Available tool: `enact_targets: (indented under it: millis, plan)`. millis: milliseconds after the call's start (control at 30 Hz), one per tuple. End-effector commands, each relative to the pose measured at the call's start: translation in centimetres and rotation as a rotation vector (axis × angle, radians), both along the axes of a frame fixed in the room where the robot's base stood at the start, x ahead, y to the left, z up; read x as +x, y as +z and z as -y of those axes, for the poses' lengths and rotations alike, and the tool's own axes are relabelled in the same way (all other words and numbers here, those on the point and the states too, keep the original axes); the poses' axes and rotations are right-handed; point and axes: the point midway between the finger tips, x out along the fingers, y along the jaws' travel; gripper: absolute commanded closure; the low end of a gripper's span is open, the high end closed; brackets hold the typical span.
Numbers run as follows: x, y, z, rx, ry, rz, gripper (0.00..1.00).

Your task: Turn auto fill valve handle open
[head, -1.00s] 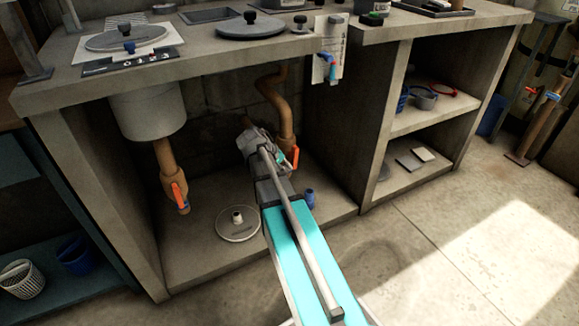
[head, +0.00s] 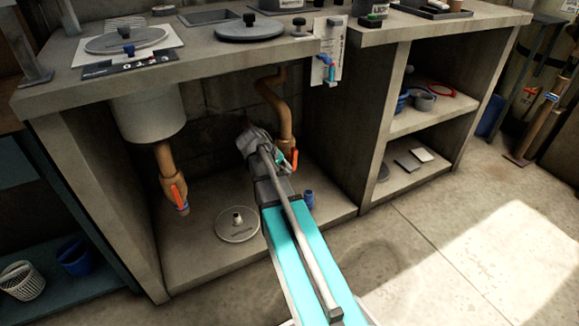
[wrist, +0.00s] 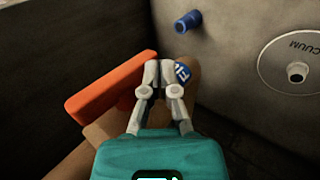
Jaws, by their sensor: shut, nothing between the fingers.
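The valve with the orange handle (head: 294,163) is on the brown pipe under the counter, right of the middle. In the wrist view the orange handle (wrist: 110,84) lies at the left. Behind the fingers is the brown pipe with a blue label (wrist: 183,73) reading "FI", the rest hidden. My gripper (wrist: 158,66) is shut and empty, its fingertips beside the right end of the handle; I cannot tell whether they touch it. In the head view my gripper (head: 284,157) is small and partly hidden by my arm. A second orange-handled valve (head: 180,195) hangs at the left.
A round white vacuum plate (head: 238,223) and a blue fitting (head: 309,200) lie on the cabinet floor near my arm. The concrete counter (head: 230,50) overhangs the space. A divider wall (head: 345,125) stands close on the right. The floor at the right is clear.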

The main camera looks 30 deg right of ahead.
Motion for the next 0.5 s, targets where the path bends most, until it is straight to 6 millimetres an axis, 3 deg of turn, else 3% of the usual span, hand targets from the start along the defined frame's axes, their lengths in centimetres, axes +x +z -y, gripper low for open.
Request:
enact_targets:
  millis: [500]
  plan:
    - [-0.03,0.97,0.07,0.0,-0.001,0.0,1.0]
